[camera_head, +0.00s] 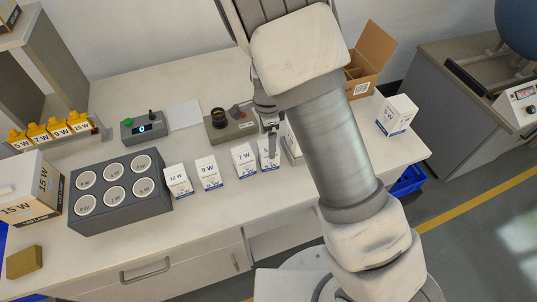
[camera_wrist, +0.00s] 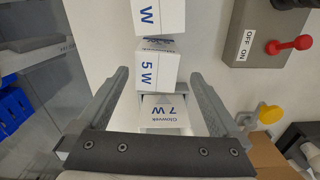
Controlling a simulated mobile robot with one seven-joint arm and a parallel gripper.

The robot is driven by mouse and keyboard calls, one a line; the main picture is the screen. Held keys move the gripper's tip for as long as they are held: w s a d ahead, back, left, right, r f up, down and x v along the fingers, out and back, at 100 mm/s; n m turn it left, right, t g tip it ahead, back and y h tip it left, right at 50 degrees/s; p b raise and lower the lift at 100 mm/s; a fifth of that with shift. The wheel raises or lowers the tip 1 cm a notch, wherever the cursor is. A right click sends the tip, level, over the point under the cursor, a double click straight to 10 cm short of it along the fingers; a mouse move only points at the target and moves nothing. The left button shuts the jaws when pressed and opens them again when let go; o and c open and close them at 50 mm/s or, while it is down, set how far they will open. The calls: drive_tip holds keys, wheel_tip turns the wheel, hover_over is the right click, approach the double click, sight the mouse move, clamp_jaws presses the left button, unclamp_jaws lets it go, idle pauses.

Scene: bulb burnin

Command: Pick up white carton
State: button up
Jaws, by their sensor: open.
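Small white cartons with blue print stand in a row on the bench. In the head view they read 12 W (camera_head: 178,180), 9 W (camera_head: 207,173), 7 W (camera_head: 244,160) and 5 W (camera_head: 268,154). One more white carton (camera_head: 291,146) is mostly hidden behind my arm. My gripper (camera_head: 271,140) points down at this right end of the row. In the wrist view my gripper (camera_wrist: 160,76) is open. A carton marked 7 W (camera_wrist: 165,113) shows between its fingers, with the 5 W carton (camera_wrist: 155,68) just beyond. Contact cannot be told.
Another white carton (camera_head: 397,115) stands alone at the bench's right end. An open cardboard box (camera_head: 371,58) is behind my arm. A grey holder with round sockets (camera_head: 120,190), a large 15 W box (camera_head: 37,190) and a switch box (camera_head: 230,123) surround the row.

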wheel_tip(320, 180, down, 3)
drive_tip(key=shift+f, duration=0.1)
drive_tip(key=f, duration=0.4)
drive_tip(key=shift+s, duration=0.25)
drive_tip(key=shift+f, duration=0.55)
drive_tip(key=c, duration=1.4)
